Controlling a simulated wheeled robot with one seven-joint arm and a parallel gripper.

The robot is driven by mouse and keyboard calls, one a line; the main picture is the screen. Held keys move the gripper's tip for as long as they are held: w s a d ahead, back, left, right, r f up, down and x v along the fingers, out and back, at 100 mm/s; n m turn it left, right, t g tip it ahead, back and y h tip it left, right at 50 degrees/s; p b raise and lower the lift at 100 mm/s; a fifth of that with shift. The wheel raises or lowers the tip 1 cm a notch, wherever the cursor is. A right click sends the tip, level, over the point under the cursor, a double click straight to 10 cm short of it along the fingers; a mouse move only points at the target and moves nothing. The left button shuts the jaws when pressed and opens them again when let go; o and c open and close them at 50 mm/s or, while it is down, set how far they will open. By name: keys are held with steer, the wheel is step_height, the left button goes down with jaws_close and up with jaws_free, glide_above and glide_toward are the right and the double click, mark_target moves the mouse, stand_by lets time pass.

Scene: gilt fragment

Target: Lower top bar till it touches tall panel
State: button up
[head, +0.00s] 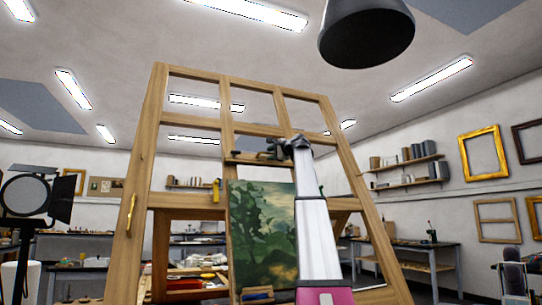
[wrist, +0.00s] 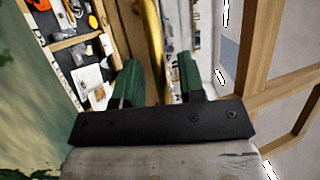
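The wooden top bar (head: 236,160) crosses the easel just above the tall panel (head: 262,228), a green landscape painting. In the head view a narrow gap seems to show between them, partly hidden by my arm. My gripper (head: 272,150) is at the right part of the bar, pointing left. In the wrist view its green fingers (wrist: 156,85) are apart, with a brass rod (wrist: 151,40) showing between or beyond them. I cannot tell whether they touch it. The painted panel (wrist: 30,90) fills the left side of that view.
The wooden easel frame (head: 145,165) stands around the panel, with a brass handle (head: 131,213) on its left post. A yellow piece (head: 216,190) sits left of the panel. A dark lamp shade (head: 367,35) hangs above right. A studio light (head: 30,195) stands at left.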

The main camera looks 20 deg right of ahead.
steer(key=shift+w+a, duration=0.1)
steer(key=shift+w, duration=0.15)
jaws_close()
steer(key=s+f, duration=0.3)
steer(key=f, duration=0.5)
steer(key=shift+s+f, duration=0.15)
steer(key=shift+s, duration=0.2)
jaws_free()
